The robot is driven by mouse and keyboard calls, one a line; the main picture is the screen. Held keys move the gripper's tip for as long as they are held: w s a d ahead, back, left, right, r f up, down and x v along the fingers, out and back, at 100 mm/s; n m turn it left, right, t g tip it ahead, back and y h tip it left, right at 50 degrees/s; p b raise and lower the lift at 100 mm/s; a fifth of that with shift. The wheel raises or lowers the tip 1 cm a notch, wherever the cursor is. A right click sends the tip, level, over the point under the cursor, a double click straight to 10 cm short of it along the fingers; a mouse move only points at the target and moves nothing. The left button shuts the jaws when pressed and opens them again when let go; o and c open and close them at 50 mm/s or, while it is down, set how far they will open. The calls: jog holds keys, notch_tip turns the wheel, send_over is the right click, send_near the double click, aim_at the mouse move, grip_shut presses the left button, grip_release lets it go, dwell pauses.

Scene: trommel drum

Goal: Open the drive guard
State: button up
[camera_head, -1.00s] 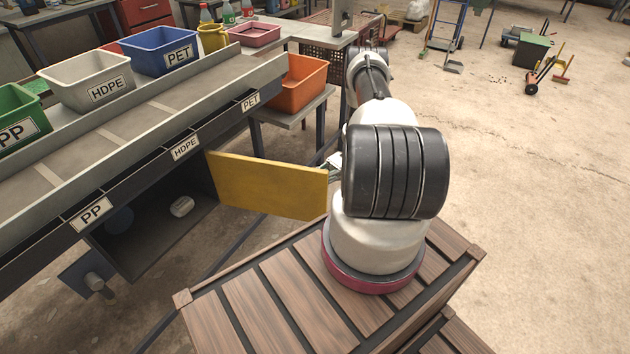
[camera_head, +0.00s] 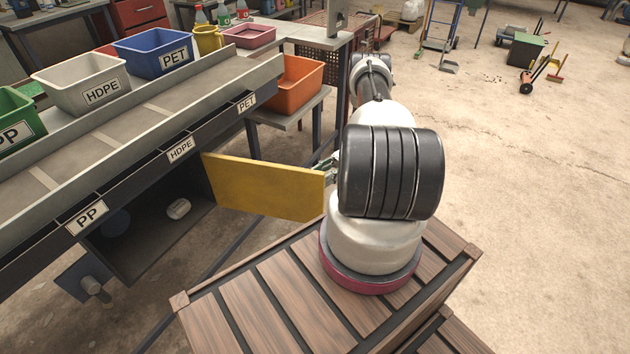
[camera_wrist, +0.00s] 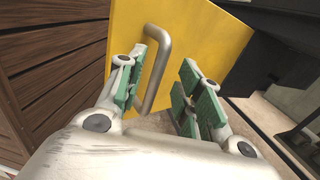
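The drive guard is a yellow panel (camera_head: 262,187) that stands swung out from the dark opening under the sorting bench. In the wrist view the yellow panel (camera_wrist: 205,45) has a grey bar handle (camera_wrist: 158,70) on its face. My gripper (camera_wrist: 158,98) is open, with its green-padded fingers spread apart. The handle lies between the fingers, closer to the left one, and a gap shows to the right one. In the head view my gripper (camera_head: 330,166) is at the panel's free right edge, partly hidden by my arm.
The opened compartment (camera_head: 150,235) holds a pale rounded part (camera_head: 178,208). The sorting bench (camera_head: 150,125) carries white HDPE (camera_head: 85,90) and blue PET (camera_head: 155,50) bins. An orange bin (camera_head: 300,85) stands behind the panel. Open floor (camera_head: 540,200) lies to the right.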

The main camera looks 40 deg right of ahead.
jog(key=shift+w+d, duration=0.15)
jog(key=shift+d, duration=1.6)
